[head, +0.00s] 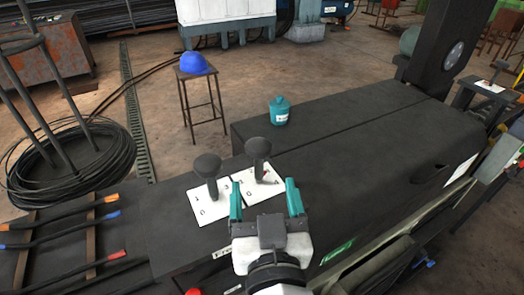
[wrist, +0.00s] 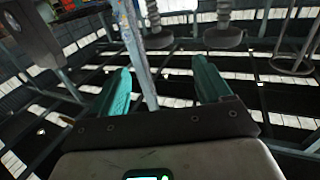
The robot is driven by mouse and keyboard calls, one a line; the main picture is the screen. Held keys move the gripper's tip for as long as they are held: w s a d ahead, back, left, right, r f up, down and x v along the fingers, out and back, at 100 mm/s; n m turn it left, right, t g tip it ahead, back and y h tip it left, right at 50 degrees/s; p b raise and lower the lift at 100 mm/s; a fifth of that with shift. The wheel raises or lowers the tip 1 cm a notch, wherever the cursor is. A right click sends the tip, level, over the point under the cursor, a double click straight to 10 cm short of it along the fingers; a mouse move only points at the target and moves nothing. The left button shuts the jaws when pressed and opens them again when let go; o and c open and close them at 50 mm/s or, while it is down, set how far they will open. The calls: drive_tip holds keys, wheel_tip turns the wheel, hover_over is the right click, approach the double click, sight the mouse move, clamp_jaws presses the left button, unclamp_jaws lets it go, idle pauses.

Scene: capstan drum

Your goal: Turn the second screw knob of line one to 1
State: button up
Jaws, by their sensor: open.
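Two dark screw knobs stand on white, marked plates on the black machine top in the head view: a left one (head: 207,167) and a right one (head: 258,148). The left plate (head: 203,212) carries a few dark characters; the right plate (head: 270,187) is partly hidden by my gripper. I cannot tell from the plates which knob is the second of line one. My gripper (head: 263,184) is open, its teal fingers spread in front of the right plate, apart from both knobs.
A teal canister (head: 279,111) stands on the machine behind the knobs. A stool with a blue helmet (head: 196,63) is beyond. Coloured-ended rods (head: 62,220) lie at left. Another plate with a knob (head: 490,86) is at far right. The wrist view shows mostly roof structure.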

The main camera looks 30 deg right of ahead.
sight(261, 153)
drive_tip(key=p+x, duration=0.2)
drive_tip(key=x, duration=0.8)
drive_tip(key=shift+w+d, duration=0.2)
drive_tip(key=c, duration=1)
drive_tip(key=shift+r+p, duration=0.15)
drive_tip(key=shift+p, duration=0.35)
